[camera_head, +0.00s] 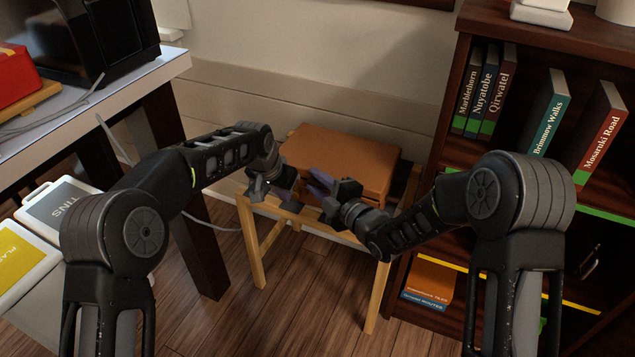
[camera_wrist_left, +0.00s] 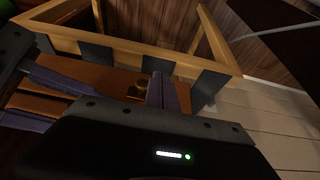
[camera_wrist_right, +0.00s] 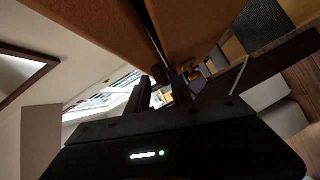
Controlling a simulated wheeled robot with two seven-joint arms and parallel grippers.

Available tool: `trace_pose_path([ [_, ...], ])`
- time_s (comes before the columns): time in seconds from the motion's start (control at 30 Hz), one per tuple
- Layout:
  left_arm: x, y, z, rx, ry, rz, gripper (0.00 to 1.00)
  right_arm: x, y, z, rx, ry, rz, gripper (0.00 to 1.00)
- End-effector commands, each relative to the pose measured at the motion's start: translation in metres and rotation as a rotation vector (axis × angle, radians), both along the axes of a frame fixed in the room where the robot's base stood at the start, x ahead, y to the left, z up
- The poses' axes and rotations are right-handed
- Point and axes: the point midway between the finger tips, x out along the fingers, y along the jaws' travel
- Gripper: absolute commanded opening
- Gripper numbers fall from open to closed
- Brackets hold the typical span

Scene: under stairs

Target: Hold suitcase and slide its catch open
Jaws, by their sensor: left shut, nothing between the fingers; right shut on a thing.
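The orange-brown suitcase (camera_head: 345,155) lies flat on a wooden stand. Its front side also shows in the left wrist view (camera_wrist_left: 115,80), with a small brass catch (camera_wrist_left: 140,90) on it. In the right wrist view its face (camera_wrist_right: 105,40) is split by a dark seam. My left gripper (camera_head: 282,192) is shut and empty at the front left of the suitcase, its fingers just beside the catch in the left wrist view. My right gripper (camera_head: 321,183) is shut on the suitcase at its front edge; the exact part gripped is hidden.
The light wooden stand (camera_head: 252,245) has open legs over a plank floor. A dark bookshelf (camera_head: 440,150) stands close on the right. A pale wall (camera_head: 330,60) is behind.

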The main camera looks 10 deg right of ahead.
Motion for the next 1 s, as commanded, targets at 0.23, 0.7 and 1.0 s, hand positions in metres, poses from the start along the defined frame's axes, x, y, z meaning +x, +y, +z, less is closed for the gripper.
trace_pose_path([
  [0.23,-0.011,0.014,0.000,0.001,-0.002,0.002,0.00,0.000,-0.001,-0.003,0.001,0.007,-0.003,0.00],
  [0.7,-0.025,0.030,0.000,0.001,-0.001,0.002,0.00,-0.001,-0.001,-0.003,0.001,0.009,-0.002,0.00],
  [1.0,-0.025,0.030,0.000,0.001,-0.001,0.002,0.00,-0.001,-0.001,-0.003,0.000,0.008,-0.003,0.37],
])
